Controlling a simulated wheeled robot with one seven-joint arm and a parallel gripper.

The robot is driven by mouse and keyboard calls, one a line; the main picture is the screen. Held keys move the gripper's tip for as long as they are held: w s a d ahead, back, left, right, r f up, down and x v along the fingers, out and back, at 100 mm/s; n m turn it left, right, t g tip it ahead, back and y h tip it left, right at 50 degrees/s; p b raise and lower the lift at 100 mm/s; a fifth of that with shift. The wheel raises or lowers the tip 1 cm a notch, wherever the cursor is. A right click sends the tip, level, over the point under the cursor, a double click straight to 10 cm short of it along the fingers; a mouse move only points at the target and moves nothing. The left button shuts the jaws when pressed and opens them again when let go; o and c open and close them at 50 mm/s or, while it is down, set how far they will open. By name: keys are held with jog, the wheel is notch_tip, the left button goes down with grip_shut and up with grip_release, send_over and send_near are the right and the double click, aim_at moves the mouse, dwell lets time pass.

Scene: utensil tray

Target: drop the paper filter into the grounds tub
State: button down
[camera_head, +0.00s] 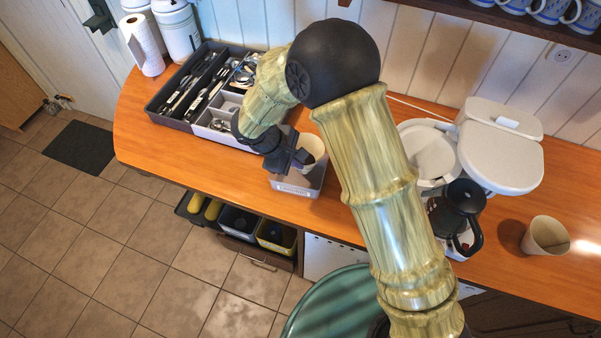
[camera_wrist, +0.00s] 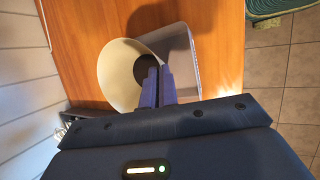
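The paper filter (camera_head: 313,148) is a cream, cone-like cup with its mouth open; in the wrist view (camera_wrist: 117,77) its inside looks dark toward the bottom. My gripper (camera_head: 299,157) is shut on the filter's rim, with the two fingers (camera_wrist: 157,86) close together at its wall. The grounds tub (camera_head: 297,188) is a small grey box on the counter. The filter overlaps the tub's opening in the head view; the tub's wall (camera_wrist: 208,62) shows just right of it in the wrist view. I cannot tell the exact height between them.
A dark cutlery tray (camera_head: 172,123) with utensils stands left of the tub. A white appliance (camera_head: 505,150), a black-handled pot (camera_head: 456,208) and a beige cup (camera_head: 546,236) stand to the right. The counter's front edge (camera_head: 235,190) runs close by the tub.

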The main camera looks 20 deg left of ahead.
jog(key=c, duration=1.6)
grip_release()
jog(key=b+v, duration=0.3)
jog(key=v, duration=1.4)
jog(key=shift+r, duration=0.2)
jog(key=shift+s+a, duration=0.1)
